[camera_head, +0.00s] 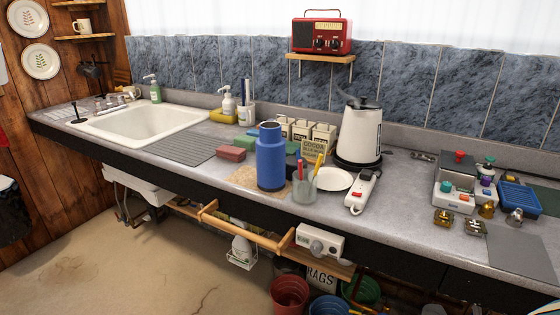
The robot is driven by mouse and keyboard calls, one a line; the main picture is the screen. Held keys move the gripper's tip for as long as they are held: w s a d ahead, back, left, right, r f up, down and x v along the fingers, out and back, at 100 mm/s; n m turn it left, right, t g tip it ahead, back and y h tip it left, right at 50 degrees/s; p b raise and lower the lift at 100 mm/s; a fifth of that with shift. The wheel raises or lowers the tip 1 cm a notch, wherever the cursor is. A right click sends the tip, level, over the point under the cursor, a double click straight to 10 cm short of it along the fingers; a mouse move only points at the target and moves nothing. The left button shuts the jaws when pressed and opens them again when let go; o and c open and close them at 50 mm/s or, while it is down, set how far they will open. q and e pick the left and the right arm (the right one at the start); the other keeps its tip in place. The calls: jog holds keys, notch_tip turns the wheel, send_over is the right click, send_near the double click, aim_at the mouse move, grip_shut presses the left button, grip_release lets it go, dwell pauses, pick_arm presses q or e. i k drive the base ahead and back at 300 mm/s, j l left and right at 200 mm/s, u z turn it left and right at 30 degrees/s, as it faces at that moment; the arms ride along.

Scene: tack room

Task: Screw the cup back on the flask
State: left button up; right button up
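A blue flask (270,158) stands upright on the grey counter, near its front edge and on a tan mat (243,178). Its top is narrower than its body, with a dark rim; I cannot tell whether this is an open neck or a stopper. I cannot make out a separate flask cup on the counter. The space right behind the flask is hidden by it. Neither of my grippers shows in this view.
A glass of pencils (304,188) stands close right of the flask, with a white plate (336,180), power strip (361,193) and kettle (360,135) beyond. Red blocks (232,153) lie to its left. The sink (145,121) is far left. Metal fittings (443,217) stand right.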

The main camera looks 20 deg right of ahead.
aim_at(271, 147)
jog(key=i+l, duration=0.25)
jog(key=i, duration=0.2)
jog(key=i+l, duration=0.25)
jog(key=i, duration=0.15)
jog(key=z, duration=0.05)
